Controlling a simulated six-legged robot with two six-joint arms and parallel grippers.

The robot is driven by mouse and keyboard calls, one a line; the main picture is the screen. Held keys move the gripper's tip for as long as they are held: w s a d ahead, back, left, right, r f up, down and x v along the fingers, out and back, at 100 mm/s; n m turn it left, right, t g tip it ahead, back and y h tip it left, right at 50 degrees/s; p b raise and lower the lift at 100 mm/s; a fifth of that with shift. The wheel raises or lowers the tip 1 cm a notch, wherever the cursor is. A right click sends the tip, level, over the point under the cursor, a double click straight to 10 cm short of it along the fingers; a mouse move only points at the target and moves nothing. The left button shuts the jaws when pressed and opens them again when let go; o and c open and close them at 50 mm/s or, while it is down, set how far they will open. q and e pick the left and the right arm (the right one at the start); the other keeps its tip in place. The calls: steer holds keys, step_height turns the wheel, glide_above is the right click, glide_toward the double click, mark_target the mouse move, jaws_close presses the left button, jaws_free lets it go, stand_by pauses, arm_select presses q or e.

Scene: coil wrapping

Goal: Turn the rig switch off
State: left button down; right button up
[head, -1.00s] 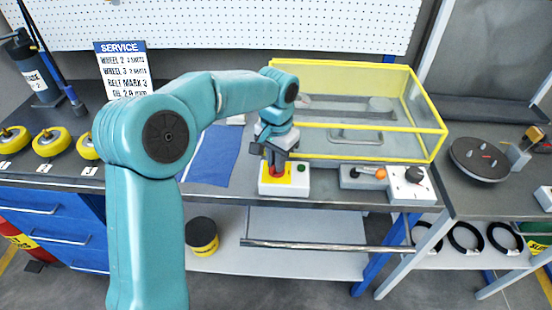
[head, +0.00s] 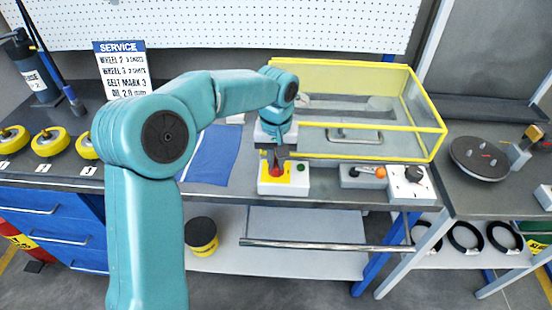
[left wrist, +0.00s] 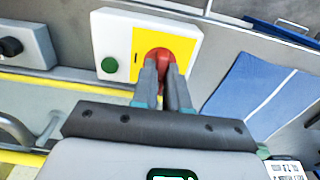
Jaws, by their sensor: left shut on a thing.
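A white switch box (head: 304,187) stands at the front edge of the bench. It has a yellow plate (head: 268,187), a red knob (head: 275,172) and a green button (head: 301,168). My left gripper (head: 275,160) points down at the knob from above. In the left wrist view the fingers (left wrist: 167,88) are closed around the red knob (left wrist: 160,57), beside the green button (left wrist: 109,65). The fingers hide part of the knob, so I cannot tell its exact setting. My right gripper is not in view.
A clear case with a yellow frame (head: 436,110) stands behind the switch box. A blue cloth (head: 213,155) lies to the left. A turntable (head: 480,158) sits far right.

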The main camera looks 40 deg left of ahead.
mark_target(276, 163)
arm_select(q)
steer(key=shift+w+a+r, duration=0.1)
steer(key=shift+w+r, duration=0.05)
steer(key=shift+r, duration=0.05)
steer(key=c, duration=1.3)
jaws_free()
steer(key=shift+o, duration=0.8)
steer(key=shift+f, duration=0.15)
step_height(276, 163, up, 16)
steer(key=p, duration=0.2)
steer(key=shift+r, duration=0.2)
